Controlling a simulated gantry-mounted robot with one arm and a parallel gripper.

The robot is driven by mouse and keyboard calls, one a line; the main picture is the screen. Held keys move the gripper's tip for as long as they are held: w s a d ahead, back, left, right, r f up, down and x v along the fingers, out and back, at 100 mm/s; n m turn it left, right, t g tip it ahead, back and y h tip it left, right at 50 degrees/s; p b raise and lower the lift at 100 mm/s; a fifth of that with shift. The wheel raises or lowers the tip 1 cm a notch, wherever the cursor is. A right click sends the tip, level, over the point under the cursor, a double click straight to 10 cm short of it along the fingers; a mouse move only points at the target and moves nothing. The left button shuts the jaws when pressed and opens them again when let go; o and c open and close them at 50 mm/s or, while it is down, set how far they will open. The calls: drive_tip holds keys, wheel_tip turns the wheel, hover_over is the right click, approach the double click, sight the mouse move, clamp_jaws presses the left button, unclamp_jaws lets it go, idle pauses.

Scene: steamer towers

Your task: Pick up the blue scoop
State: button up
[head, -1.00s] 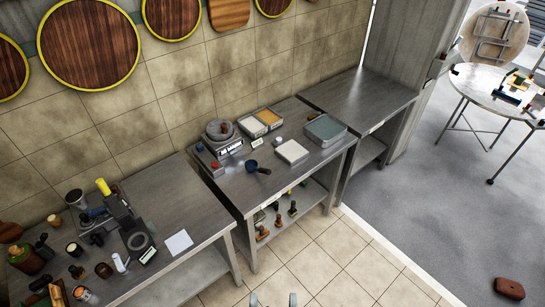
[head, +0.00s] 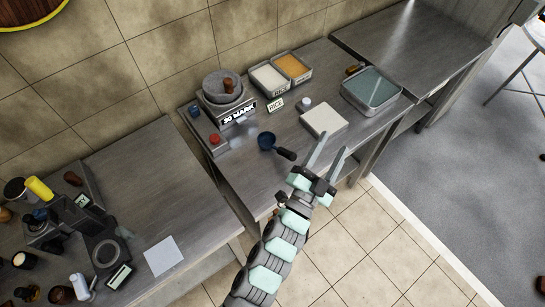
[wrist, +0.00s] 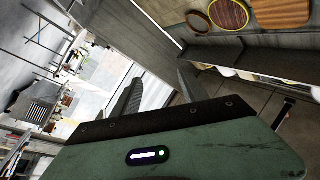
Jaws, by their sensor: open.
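The blue scoop (head: 267,141) lies on the middle metal table in the head view. Its round blue bowl is at the left and its dark handle (head: 286,153) points right, toward the table's front edge. My gripper (head: 328,151) is open and empty, to the right of the handle and apart from it. Its two long fingers point up and to the right, near the white square board. In the wrist view my gripper's fingers (wrist: 158,92) show dark against the room, with nothing between them. The scoop is not seen in the wrist view.
A white board (head: 324,121), a rice sign (head: 275,104), a small jar (head: 305,103) and a scale with a grey bowl (head: 223,88) stand around the scoop. Behind are two food trays (head: 270,78); a glass-topped tray (head: 371,90) is at right. A gap separates the left table (head: 150,190).

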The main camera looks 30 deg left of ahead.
drive_tip(key=w+a+f+g+y+b, duration=0.1)
drive_tip(key=a+f+g+y+b, duration=0.1)
drive_tip(key=f, duration=0.4)
drive_tip(key=a+f+g+y+b, duration=0.2)
drive_tip(key=a+f+b, duration=0.2)
drive_tip(key=a+f, duration=0.1)
drive_tip(key=w+a+f+g+y+b, duration=0.1)
drive_tip(key=a+f+b, duration=0.3)
drive_tip(key=f, duration=0.4)
drive_tip(key=shift+w+a+f+g+y, duration=0.1)
drive_tip(key=shift+w+a+g+y, duration=0.25)
drive_tip(key=shift+g+y, duration=0.25)
drive_tip(key=shift+f+b+x, duration=0.15)
drive_tip(key=shift+b+x, duration=0.1)
drive_tip(key=shift+x, duration=1.3)
drive_tip(key=shift+f+b+x, duration=0.15)
drive_tip(key=shift+b+x, duration=0.05)
drive_tip(key=shift+x, duration=1.35)
drive_tip(key=shift+s+a, duration=0.1)
drive_tip(key=shift+s, duration=0.05)
drive_tip(key=shift+c, duration=0.4)
clamp_jaws()
